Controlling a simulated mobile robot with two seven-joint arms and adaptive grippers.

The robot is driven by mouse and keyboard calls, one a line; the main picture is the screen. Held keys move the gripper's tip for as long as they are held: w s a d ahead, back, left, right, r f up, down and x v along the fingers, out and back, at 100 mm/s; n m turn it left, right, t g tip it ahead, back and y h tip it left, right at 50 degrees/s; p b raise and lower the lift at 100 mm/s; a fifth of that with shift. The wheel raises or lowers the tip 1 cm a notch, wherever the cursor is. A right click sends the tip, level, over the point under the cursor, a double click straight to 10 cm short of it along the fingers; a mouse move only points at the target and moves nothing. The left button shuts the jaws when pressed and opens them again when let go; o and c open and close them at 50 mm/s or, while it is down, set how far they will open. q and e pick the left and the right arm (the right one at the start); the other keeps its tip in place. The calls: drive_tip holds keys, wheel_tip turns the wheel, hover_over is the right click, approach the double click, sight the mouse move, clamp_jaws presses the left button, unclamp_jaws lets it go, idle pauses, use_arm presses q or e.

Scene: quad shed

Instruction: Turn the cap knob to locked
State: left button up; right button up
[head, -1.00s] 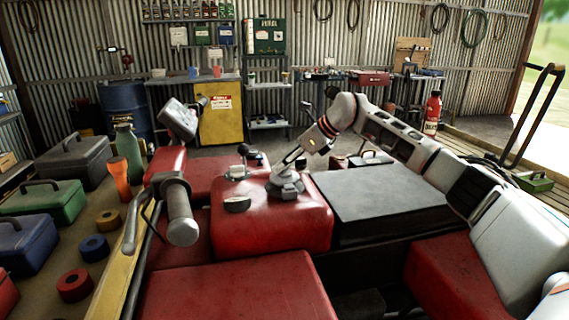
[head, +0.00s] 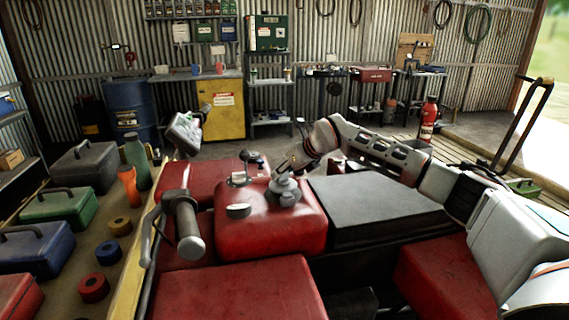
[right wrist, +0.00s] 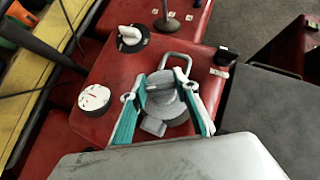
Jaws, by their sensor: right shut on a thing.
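The grey cap knob (head: 284,194) sits on top of the red tank (head: 262,228) in the head view. In the right wrist view the knob (right wrist: 165,104) has a raised grip bar and stands between the teal fingers. My right gripper (head: 288,181) reaches down from the right and is shut on the knob; it also shows in the right wrist view (right wrist: 160,88). The gripper hides part of the knob, and I cannot read any lock mark.
A handlebar grip (head: 187,228) rises at front left. A black box (head: 375,207) lies to the right. A bench with toolboxes (head: 58,206) is at left.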

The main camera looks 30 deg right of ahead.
drive_tip(key=shift+a+r+m+h, duration=0.1)
drive_tip(key=shift+r+m+h, duration=0.05)
drive_tip(key=shift+m+h, duration=0.85)
drive_tip(key=shift+m, duration=0.3)
use_arm(q)
drive_tip(key=shift+w+r, duration=0.3)
drive_tip(key=shift+r, duration=0.15)
use_arm(e)
drive_tip(key=shift+f+m+h, duration=0.2)
drive_tip(key=shift+m+h, duration=1.1)
drive_tip(key=shift+m, duration=0.3)
use_arm(q)
drive_tip(key=shift+f, duration=0.1)
use_arm(e)
drive_tip(key=o, duration=1.1)
use_arm(q)
drive_tip(key=shift+s, duration=0.1)
use_arm(e)
drive_tip(key=v, duration=1.2)
drive_tip(key=shift+s, duration=0.1)
